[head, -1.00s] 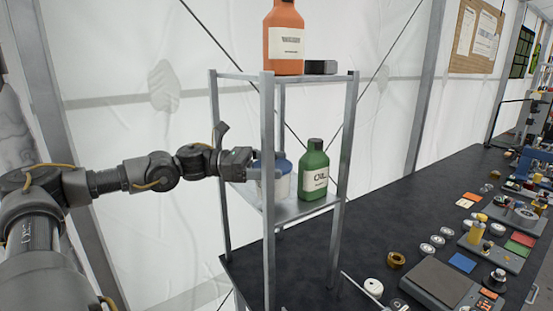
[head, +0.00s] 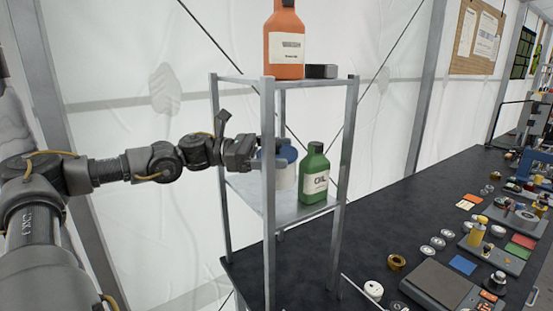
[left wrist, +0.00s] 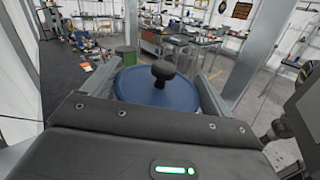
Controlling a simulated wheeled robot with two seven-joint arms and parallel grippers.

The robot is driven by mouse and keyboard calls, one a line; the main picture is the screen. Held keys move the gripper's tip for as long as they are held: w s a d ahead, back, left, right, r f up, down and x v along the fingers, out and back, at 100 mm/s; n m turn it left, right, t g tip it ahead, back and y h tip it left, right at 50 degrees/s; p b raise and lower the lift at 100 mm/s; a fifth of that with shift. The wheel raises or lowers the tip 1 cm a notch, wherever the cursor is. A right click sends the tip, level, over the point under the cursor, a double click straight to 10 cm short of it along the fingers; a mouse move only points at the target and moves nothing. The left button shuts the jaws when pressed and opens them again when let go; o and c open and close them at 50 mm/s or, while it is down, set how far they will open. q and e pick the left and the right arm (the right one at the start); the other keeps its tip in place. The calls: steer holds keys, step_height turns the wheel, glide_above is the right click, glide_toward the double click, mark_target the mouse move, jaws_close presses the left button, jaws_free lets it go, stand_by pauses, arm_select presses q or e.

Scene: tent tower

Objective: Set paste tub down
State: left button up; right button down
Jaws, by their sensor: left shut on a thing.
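The paste tub (head: 287,176) is a white tub with a blue lid, inside the middle level of the metal shelf rack (head: 308,208). A front post hides part of it. In the left wrist view, its blue lid (left wrist: 150,92) with a black knob lies between my fingers. My left gripper (head: 272,149) reaches in from the left and is shut on the tub, which looks upright. I cannot tell whether its base touches the shelf. A green oil bottle (head: 315,177) stands close to its right. My right gripper is not in view.
An orange bottle (head: 285,45) and a dark box (head: 321,71) stand on the top shelf. Thin posts frame the rack. The black table (head: 390,215) beside it carries a grey scale (head: 440,283), rings and small parts at right.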

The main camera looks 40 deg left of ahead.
arm_select(q)
steer(key=shift+f+b, duration=0.3)
steer(key=shift+b, duration=0.05)
steer(key=o, duration=0.9)
